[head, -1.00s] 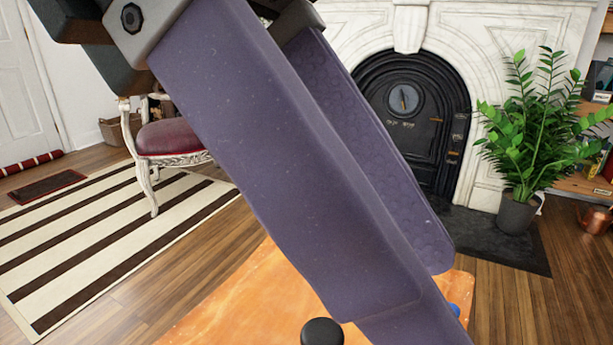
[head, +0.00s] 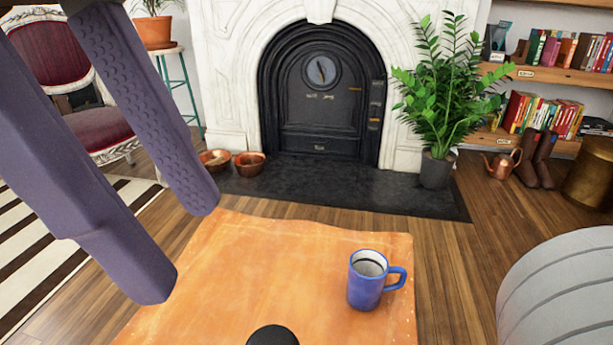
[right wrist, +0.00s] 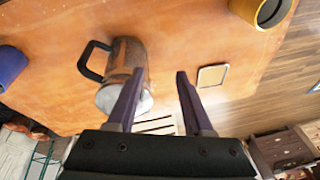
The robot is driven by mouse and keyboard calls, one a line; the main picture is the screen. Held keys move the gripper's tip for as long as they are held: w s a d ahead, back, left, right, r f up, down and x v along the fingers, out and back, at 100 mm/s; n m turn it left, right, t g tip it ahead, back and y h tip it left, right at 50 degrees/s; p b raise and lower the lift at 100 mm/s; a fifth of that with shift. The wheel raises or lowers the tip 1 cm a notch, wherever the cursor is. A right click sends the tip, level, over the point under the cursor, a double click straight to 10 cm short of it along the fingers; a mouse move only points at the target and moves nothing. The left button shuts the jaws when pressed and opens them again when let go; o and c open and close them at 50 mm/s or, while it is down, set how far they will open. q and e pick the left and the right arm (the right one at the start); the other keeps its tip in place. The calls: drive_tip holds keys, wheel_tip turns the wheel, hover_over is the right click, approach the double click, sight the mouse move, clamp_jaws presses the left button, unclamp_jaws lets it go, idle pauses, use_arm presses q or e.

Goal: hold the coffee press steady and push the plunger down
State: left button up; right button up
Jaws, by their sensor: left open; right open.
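The coffee press (right wrist: 126,62), a shiny cylinder with a black handle, shows on the orange table in the right wrist view. In the head view only a round black knob (head: 272,337), likely its plunger top, shows at the bottom edge; the body is out of frame. My left gripper (head: 178,248) is open and empty, its two purple fingers over the table's left edge, left of the knob. My right gripper (right wrist: 160,72) is open. Its left finger overlaps the press in the picture; I cannot tell whether they touch.
A blue mug (head: 368,279) stands right of the knob on the orange table (head: 260,250). The right wrist view shows a yellow mug (right wrist: 266,10) and a small rectangular item (right wrist: 212,75). A large grey rounded form (head: 565,290) is at lower right. Table space behind the knob is clear.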

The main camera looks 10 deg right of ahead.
drive_tip(key=w+d+r+n+h, duration=0.1)
drive_tip(key=w+n, duration=0.2)
drive_tip(key=w+d+r+n+h, duration=0.1)
drive_tip(key=w+d+r+n, duration=0.1)
drive_tip(key=w+n, duration=0.1)
drive_tip(key=w+d+r+n+h, duration=0.1)
drive_tip(key=w+n, duration=0.3)
drive_tip(key=shift+d+r, duration=0.35)
drive_tip(key=shift+r, duration=0.05)
wheel_tip(320, 180, down, 10)
drive_tip(key=shift+r, duration=0.1)
clamp_jaws()
use_arm(q)
drive_tip(key=shift+c, duration=0.2)
idle(0.9)
